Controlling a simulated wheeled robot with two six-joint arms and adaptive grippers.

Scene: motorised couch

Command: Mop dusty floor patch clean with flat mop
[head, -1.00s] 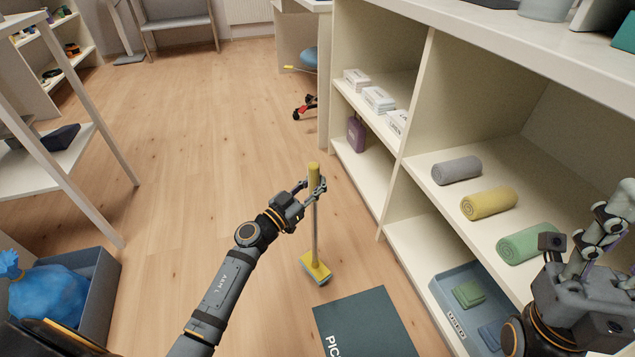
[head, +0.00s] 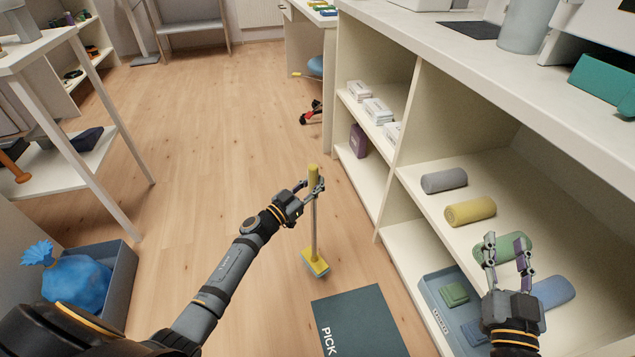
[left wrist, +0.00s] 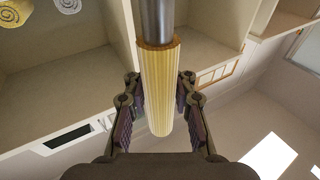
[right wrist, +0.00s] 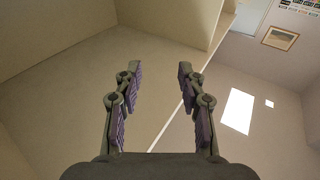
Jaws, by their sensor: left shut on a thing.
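The flat mop has a yellow ribbed grip, a grey pole and a yellow head (head: 316,262) with a greyish underside. It stands nearly upright, its head at the wooden floor. My left gripper (head: 314,187) is shut on the mop's handle just below the top. In the left wrist view the yellow grip (left wrist: 158,90) lies between the fingers. My right gripper (head: 507,240) is open and empty in front of the right shelves. In the right wrist view its fingers (right wrist: 158,78) are apart with nothing between them. I cannot make out a dusty patch on the floor (head: 215,140).
A dark green mat (head: 365,315) lies near the mop. Right shelves hold rolled towels (head: 470,211), white boxes (head: 377,110) and a blue-grey tray (head: 433,292) with folded cloths. At left stand a bin (head: 122,280) with a blue bag and a white rack (head: 105,185). Floor ahead is clear.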

